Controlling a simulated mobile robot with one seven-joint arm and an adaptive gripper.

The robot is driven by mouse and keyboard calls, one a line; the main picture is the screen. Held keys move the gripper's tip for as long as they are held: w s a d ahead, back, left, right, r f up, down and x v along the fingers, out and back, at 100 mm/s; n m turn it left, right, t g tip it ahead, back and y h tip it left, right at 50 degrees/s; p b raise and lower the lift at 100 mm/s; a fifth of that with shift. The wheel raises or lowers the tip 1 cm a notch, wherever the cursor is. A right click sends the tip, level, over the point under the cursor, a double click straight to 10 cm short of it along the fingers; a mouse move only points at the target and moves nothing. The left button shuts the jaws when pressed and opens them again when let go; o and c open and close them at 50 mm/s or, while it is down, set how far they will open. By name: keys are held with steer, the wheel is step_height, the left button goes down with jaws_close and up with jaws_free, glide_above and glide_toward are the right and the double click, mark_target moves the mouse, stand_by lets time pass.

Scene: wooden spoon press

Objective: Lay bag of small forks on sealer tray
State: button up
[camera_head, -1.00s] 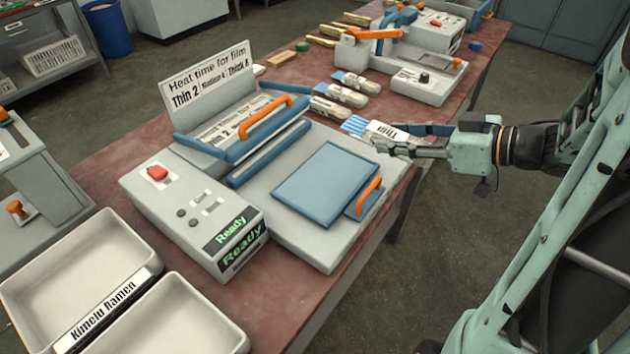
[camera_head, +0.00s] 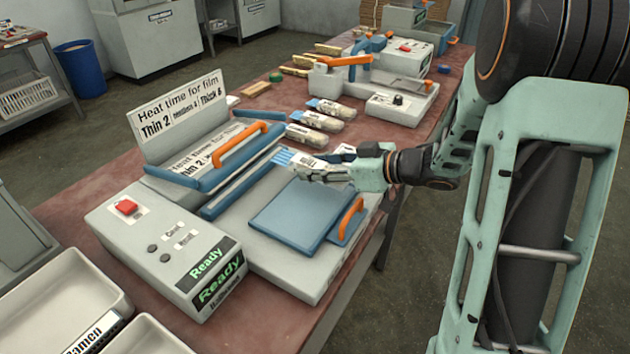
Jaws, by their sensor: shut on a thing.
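My gripper (camera_head: 306,174) is shut on a clear bag of small forks (camera_head: 290,158). The bag's left end shows blue tines and its body has a printed label; the fingers hide part of it. The gripper reaches in from the right and holds the bag over the back edge of the sealer, near the far corner of the blue sealer tray (camera_head: 298,216). I cannot tell the exact gap below the bag. The tray is flat and bare, with an orange handle (camera_head: 350,218) at its right. The sealer's hinged lid (camera_head: 218,155) is raised, and its display reads Ready.
Several similar bags (camera_head: 319,121) lie on the red table behind the sealer. A second sealing machine (camera_head: 400,105) stands farther back. White bins (camera_head: 60,300) are at the front left. A heat-time sign (camera_head: 182,104) stands behind the lid.

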mark_target(315, 188)
steer(key=shift+w+a+f+b, duration=0.15)
steer(key=shift+f+b, duration=0.1)
steer(key=shift+f, duration=0.7)
steer(key=shift+w+a+f+b, duration=0.1)
steer(key=shift+f+b, duration=0.15)
steer(key=shift+f, duration=0.65)
steer(key=shift+f, duration=0.2)
steer(key=o, duration=1)
steer(key=shift+o, duration=0.2)
steer(key=shift+r, duration=0.2)
steer(key=p+v, duration=0.2)
steer(key=v, duration=1)
steer(key=shift+s, duration=0.1)
